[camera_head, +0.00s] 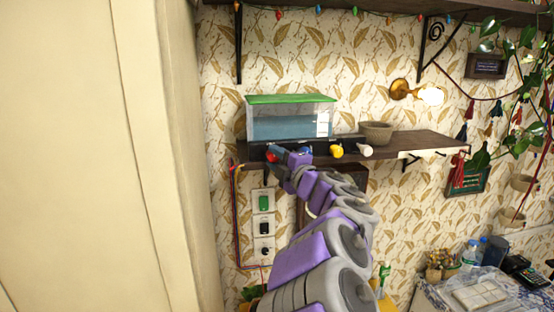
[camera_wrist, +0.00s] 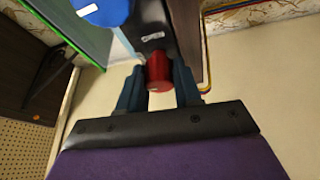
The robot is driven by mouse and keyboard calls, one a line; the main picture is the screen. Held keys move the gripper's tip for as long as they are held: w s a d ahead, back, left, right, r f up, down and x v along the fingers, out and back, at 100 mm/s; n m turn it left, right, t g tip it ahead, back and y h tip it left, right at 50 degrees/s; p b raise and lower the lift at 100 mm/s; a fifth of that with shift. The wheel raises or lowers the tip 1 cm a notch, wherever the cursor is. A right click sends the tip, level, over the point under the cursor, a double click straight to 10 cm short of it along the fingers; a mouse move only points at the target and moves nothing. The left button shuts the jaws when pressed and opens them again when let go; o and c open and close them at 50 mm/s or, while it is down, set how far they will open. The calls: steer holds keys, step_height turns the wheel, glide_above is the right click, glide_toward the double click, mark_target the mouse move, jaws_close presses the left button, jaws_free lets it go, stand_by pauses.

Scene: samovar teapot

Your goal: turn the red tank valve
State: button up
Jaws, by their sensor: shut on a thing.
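The red tank valve (camera_wrist: 158,73) is a small red cylinder on a dark block. In the wrist view it sits between the two fingers of my gripper (camera_wrist: 159,88), which are shut on it from both sides. In the head view, my gripper (camera_head: 277,154) reaches the left end of the valve row, and the red valve shows only as a small patch there, mostly hidden. The water tank (camera_head: 285,126) with a green lid (camera_head: 290,99) stands on the shelf behind the valves.
A blue valve (camera_wrist: 100,10) is beside the red one. A yellow valve (camera_head: 336,151) and a white valve (camera_head: 366,151) are farther right. Wall switches (camera_head: 264,225) are below. A pale panel (camera_head: 110,150) fills the left.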

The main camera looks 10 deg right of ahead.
steer(key=o, duration=0.7)
steer(key=shift+f, duration=0.15)
steer(key=shift+c, duration=0.2)
steer(key=o, duration=0.4)
steer(key=shift+a, duration=0.2)
steer(key=shift+s, duration=0.1)
steer(key=shift+b+v, duration=0.55)
steer(key=shift+v, duration=8)
steer(key=shift+d, duration=0.1)
